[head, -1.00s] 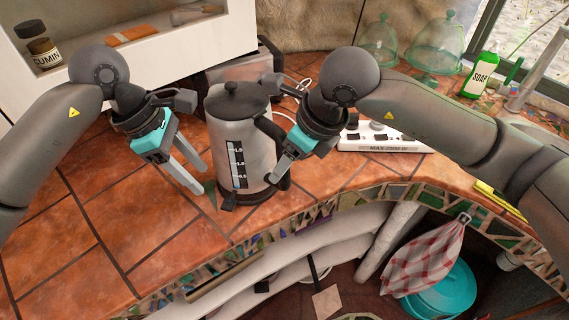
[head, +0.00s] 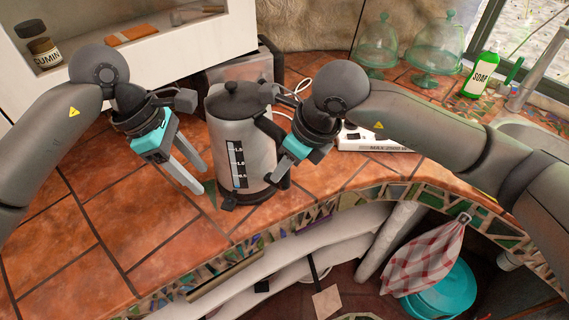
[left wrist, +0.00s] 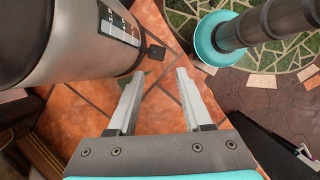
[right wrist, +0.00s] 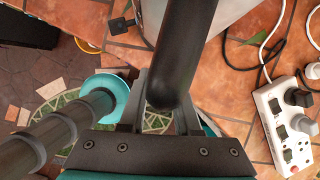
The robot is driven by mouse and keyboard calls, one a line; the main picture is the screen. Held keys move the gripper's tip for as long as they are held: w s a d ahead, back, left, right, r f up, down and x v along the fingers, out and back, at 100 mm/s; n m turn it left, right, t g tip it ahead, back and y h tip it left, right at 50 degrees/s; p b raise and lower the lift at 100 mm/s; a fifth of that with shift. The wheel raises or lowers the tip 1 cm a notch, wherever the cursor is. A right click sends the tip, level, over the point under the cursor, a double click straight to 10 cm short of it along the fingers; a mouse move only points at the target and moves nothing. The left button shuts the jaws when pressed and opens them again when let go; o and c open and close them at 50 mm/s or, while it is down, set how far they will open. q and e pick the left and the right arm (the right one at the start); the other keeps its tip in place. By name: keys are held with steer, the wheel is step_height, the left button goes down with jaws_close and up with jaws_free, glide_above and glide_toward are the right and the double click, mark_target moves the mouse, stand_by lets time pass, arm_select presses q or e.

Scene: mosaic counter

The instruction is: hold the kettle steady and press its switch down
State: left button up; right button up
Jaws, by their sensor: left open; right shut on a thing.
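The grey metal kettle (head: 240,125) stands upright on the tiled counter, with a dark lid and a level window on its front. Its dark switch (head: 228,201) sticks out low at the front of the base; it also shows in the left wrist view (left wrist: 156,52). My left gripper (head: 200,180) is open and empty, left of the kettle, its fingertips close to the switch but apart from it in the left wrist view. My right gripper (head: 278,177) is shut on the kettle's black handle (right wrist: 183,50); the fingertips are partly hidden behind the handle.
A white power strip (head: 370,138) with plugs and cables lies right of the kettle, beside my right arm. A toaster-like metal box (head: 235,72) stands behind the kettle. Glass domes (head: 437,48) and a soap bottle (head: 481,75) are further back right. The counter at front left is clear.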

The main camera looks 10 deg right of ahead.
jaws_close()
stand_by(0.6)
arm_select(q)
steer(key=shift+c, duration=0.3)
